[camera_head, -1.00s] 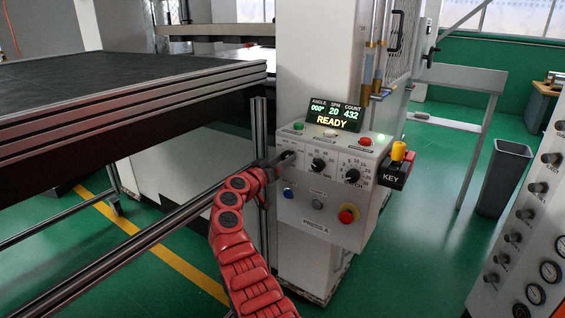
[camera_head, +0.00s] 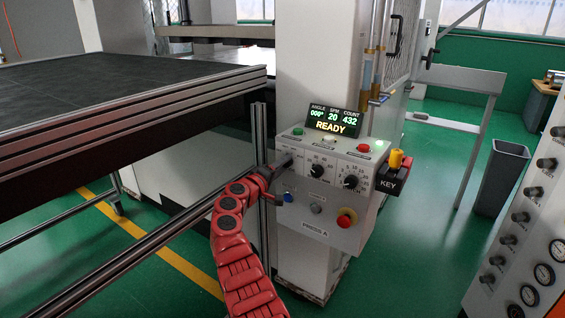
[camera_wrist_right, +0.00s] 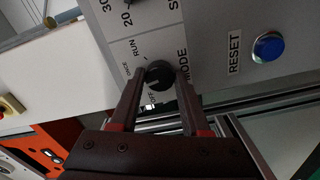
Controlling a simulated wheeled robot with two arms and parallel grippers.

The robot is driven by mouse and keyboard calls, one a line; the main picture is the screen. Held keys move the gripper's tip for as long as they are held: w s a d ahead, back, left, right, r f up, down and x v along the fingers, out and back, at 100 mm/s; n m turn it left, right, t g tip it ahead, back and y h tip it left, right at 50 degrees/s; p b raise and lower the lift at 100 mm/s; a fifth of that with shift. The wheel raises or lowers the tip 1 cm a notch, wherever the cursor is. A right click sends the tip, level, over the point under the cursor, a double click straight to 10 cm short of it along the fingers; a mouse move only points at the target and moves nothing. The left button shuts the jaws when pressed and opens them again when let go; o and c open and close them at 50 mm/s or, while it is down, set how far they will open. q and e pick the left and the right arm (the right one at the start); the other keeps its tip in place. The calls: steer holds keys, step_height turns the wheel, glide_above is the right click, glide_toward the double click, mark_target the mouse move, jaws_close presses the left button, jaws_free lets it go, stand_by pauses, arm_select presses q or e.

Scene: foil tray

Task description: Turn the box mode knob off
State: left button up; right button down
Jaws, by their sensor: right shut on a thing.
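The press control box (camera_head: 330,228) stands on a white column in the head view. Its black mode knob (camera_wrist_right: 160,75) shows in the right wrist view, beside the words MODE and RUN. My right gripper (camera_head: 284,163) reaches the box's upper left from the red arm below. In the wrist view my right gripper (camera_wrist_right: 158,88) is shut on the mode knob, one finger on each side. I cannot clearly tell where the knob points. In the head view the gripper hides this knob. My left gripper is not in view.
Two more black knobs (camera_head: 317,170) and (camera_head: 351,182) sit right of the gripper. A blue reset button (camera_wrist_right: 268,44) is close by. The display (camera_head: 335,119) reads READY. A dark table (camera_head: 130,95) stands left.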

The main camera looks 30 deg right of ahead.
steer(key=shift+n+p, duration=2.6)
steer(key=shift+n, duration=2.3)
steer(key=shift+c, duration=1.8)
jaws_free()
steer(key=shift+r, duration=0.1)
steer(key=p+v, duration=0.2)
steer(key=v, duration=1.5)
steer(key=shift+a, duration=0.25)
